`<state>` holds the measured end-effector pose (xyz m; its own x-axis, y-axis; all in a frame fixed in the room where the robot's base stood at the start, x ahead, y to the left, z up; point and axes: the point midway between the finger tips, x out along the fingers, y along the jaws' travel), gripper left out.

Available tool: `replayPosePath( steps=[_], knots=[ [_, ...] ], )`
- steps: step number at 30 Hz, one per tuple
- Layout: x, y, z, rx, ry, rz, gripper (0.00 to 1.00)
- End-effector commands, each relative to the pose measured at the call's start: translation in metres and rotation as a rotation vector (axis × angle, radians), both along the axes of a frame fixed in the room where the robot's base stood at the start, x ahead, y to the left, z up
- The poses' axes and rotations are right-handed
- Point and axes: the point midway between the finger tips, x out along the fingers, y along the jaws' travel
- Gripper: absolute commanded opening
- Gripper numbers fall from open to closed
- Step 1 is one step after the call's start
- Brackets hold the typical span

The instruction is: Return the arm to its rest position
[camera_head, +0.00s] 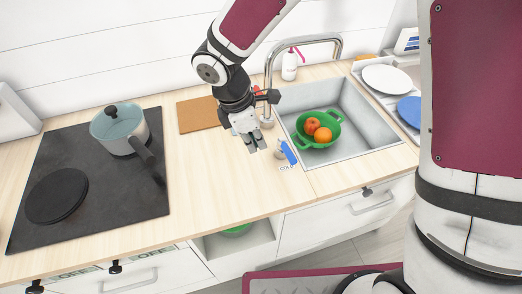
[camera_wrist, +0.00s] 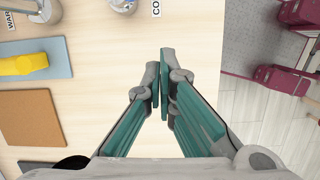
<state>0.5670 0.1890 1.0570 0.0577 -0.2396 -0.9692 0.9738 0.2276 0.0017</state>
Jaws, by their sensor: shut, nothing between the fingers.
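My gripper (camera_head: 257,146) hangs over the wooden counter (camera_head: 215,185), between the stove and the sink, with its fingers pointing down. The arm reaches in from the top of the head view. In the wrist view my gripper (camera_wrist: 159,82) has its fingertips together and nothing between them. The fingers are over the front part of the counter (camera_wrist: 110,70), with the floor to the right. A blue item (camera_head: 288,152) and a small label lie beside the fingers in the head view.
A pot (camera_head: 119,128) stands on the black stove (camera_head: 95,195). A green colander (camera_head: 318,141) with orange fruit sits in the sink (camera_head: 355,117). The faucet (camera_head: 305,41) rises behind my gripper. An open drawer (camera_head: 240,240) projects below the counter. A brown board (camera_wrist: 30,117) lies flat.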

Motion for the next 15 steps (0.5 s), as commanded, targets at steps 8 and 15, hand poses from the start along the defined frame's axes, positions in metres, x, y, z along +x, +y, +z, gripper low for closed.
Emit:
replayPosePath(
  steps=[8, 15],
  knots=[
    [-0.002, 0.005, 0.018, 0.0, 0.001, 0.001, 0.0],
    [-0.001, -0.001, 0.026, -0.001, -0.015, -0.027, 0.0]
  ],
)
